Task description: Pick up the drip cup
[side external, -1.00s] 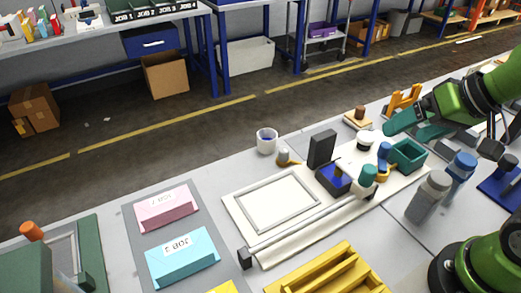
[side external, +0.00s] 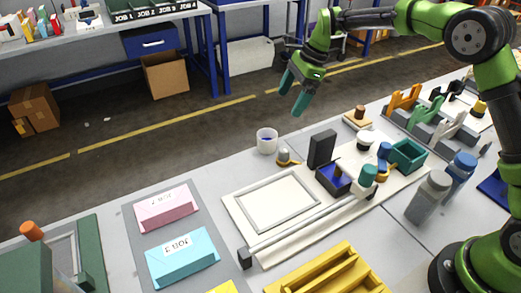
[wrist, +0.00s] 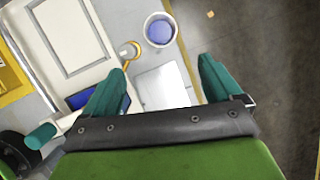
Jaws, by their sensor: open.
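The drip cup appears to be the small white cup with blue inside (side external: 266,141), standing upright near the far edge of the pale table. It also shows near the top middle of the wrist view (wrist: 159,30). My gripper (side external: 293,93) is open and empty, above the cup and a little to its right in the side view. In the wrist view the two teal fingers (wrist: 162,68) are spread apart, and the cup lies beyond their tips, between them in line. Nothing touches the cup.
A blue-lined box (side external: 333,178) is nearby. The table left of the cup is clear.

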